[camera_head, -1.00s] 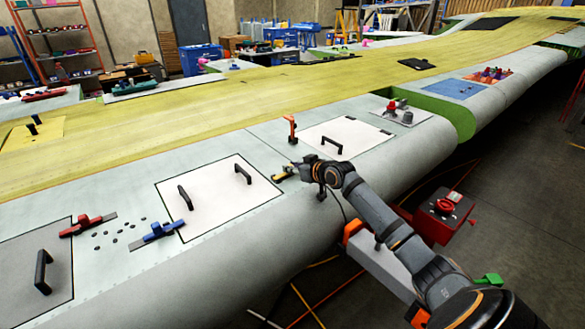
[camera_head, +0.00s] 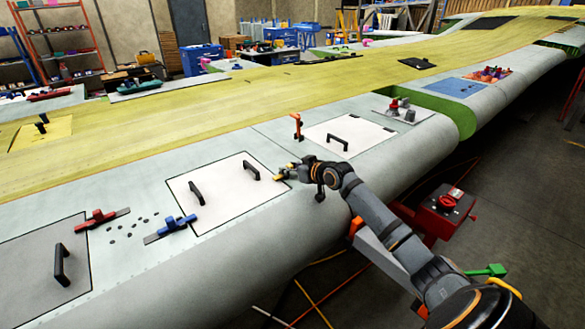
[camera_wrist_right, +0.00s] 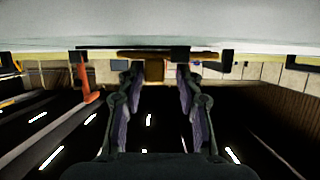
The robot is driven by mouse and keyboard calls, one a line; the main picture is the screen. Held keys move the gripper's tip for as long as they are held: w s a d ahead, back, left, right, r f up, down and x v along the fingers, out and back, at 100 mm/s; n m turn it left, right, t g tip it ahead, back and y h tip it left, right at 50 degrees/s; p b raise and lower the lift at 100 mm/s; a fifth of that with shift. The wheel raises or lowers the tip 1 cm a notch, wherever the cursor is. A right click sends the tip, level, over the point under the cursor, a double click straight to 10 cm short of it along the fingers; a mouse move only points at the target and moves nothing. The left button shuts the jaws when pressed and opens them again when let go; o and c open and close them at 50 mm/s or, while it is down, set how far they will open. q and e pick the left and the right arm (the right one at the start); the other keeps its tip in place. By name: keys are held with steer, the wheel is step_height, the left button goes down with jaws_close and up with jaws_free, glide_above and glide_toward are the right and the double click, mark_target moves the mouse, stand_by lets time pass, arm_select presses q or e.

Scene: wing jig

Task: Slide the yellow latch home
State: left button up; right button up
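The yellow latch (camera_head: 281,177) is small in the head view, at the right edge of a white panel with two black handles (camera_head: 225,190). My right gripper (camera_head: 288,170) is at the latch, partly covering it. In the right wrist view its two fingers (camera_wrist_right: 160,75) stand apart with a clear gap. A dark yellow-brown bar (camera_wrist_right: 152,54), apparently the latch, crosses just ahead of the fingertips under the wing skin. I cannot tell whether the fingers touch it. My left gripper is not in view.
An orange upright lever (camera_head: 297,127) stands behind the gripper; it also shows in the wrist view (camera_wrist_right: 90,80). A blue latch (camera_head: 172,229) and a red latch (camera_head: 100,219) lie to the left. A red box (camera_head: 446,205) is below the wing at right.

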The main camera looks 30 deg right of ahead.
steer(key=shift+a+r, duration=0.1)
steer(key=shift+a, duration=0.05)
steer(key=shift+w, duration=0.1)
steer(key=shift+d, duration=0.25)
steer(key=shift+s+d+r, duration=0.1)
steer(key=shift+s+d, duration=0.05)
steer(key=shift+s, duration=0.3)
steer(key=v, duration=0.6)
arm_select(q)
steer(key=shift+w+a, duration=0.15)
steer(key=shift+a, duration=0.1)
arm_select(e)
steer(key=shift+s+a+r, duration=0.2)
steer(key=shift+s+a, duration=0.05)
steer(key=shift+a, duration=0.15)
